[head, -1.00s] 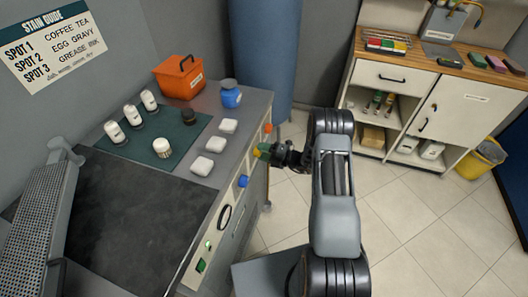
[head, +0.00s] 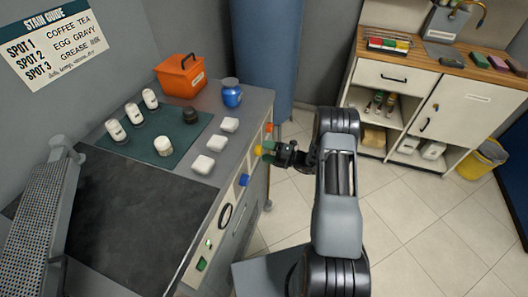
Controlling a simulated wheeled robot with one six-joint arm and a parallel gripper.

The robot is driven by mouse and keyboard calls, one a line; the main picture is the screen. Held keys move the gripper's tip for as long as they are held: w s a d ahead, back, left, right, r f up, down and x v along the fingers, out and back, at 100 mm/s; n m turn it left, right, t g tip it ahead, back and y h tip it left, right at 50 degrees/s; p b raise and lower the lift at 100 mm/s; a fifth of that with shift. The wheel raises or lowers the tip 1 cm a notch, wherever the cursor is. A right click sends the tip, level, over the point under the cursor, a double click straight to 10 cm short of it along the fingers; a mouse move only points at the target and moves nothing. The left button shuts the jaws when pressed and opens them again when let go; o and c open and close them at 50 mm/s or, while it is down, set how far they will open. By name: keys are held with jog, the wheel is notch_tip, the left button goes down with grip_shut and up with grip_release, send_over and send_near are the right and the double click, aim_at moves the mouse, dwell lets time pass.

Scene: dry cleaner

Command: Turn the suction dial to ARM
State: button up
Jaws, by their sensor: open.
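The front panel of the spotting table (head: 229,190) carries several controls. These are an orange knob (head: 269,127), a yellow-orange part (head: 258,150), a blue knob (head: 244,180), a round black-rimmed dial or gauge (head: 225,216) and a green switch (head: 202,264). Their labels are too small to read, so I cannot tell which is the suction dial. My gripper (head: 269,148) is open, with green at its fingertips. It points left at the panel, beside the yellow-orange part, between the orange and blue knobs. I cannot tell whether it touches anything.
On the table stand white bottles (head: 133,114), white blocks (head: 216,142), an orange caddy (head: 180,76) and a blue jar (head: 231,93). A blue column (head: 262,45) stands behind. A cabinet (head: 462,105) and yellow bin (head: 482,158) are at right. The floor between is clear.

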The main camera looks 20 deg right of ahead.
jog(key=b+v, duration=0.1)
jog(key=v, duration=1.1)
jog(key=shift+d, duration=0.1)
jog(key=s+a+f+n+g, duration=0.2)
jog(key=s+f+n+g, duration=0.15)
jog(key=n, duration=0.45)
jog(key=s+a+r+n+g+h, duration=0.2)
jog(key=s+r+n+g+h, duration=0.15)
jog(key=n, duration=0.45)
jog(key=s+a+r+n+g+h, duration=0.25)
jog(key=s+n+g, duration=0.2)
jog(key=n, duration=0.35)
jog(key=s+a+r+n+t+h+p, duration=0.1)
jog(key=s+r+n+h, duration=0.1)
jog(key=r+n, duration=0.4)
jog(key=s+a+r+n+t+h+p, duration=0.1)
jog(key=s+a+r+n+t+h, duration=0.1)
jog(key=r+n+h, duration=0.2)
jog(key=s+a+r+n+t+h+p, duration=0.1)
jog(key=s+a+r+n+t+h, duration=0.1)
jog(key=r+n, duration=0.7)
notch_tip(320, 180, up, 3)
jog(key=shift+s+h, duration=0.5)
